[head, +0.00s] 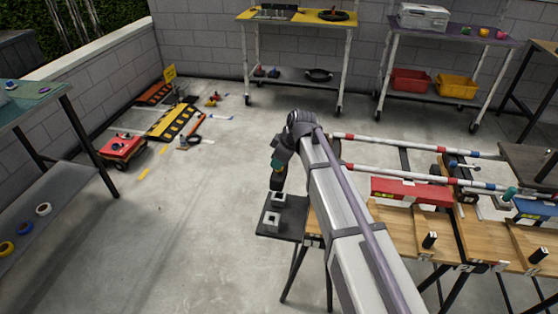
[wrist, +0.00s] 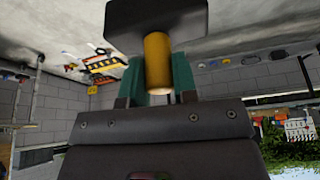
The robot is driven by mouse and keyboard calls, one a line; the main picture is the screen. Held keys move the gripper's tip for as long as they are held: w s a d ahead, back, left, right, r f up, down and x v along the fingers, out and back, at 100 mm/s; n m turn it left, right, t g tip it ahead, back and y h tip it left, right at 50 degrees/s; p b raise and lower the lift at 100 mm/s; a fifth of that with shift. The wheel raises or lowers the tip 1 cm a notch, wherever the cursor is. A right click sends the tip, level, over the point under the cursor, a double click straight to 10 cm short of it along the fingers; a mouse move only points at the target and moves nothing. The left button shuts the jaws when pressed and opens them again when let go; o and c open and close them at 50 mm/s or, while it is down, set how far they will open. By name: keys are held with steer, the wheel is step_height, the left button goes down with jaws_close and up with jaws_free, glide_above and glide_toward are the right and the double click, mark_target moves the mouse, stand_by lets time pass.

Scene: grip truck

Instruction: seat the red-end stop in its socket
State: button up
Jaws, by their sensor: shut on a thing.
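My gripper (head: 278,166) points down beyond the end of my arm in the head view. In the wrist view my gripper (wrist: 158,85) has its teal fingers shut on the stop, which has a yellow round stem (wrist: 157,62) and a dark wide block. The block hangs on the side away from my wrist. In the head view the dark block (head: 277,183) is small, above a dark stand with two pale square sockets. One is the far socket (head: 278,197), the other the near socket (head: 271,218). The stop appears apart from both; the exact height is unclear.
The dark stand (head: 293,220) adjoins a wooden bench (head: 398,228) on the right. Red-and-white striped rails (head: 400,143), a red box (head: 411,192) and a small black upright piece (head: 429,240) are there.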

steer(key=shift+r, duration=0.15)
step_height(320, 180, up, 7)
steer(key=p, duration=0.7)
steer(key=shift+r, duration=0.2)
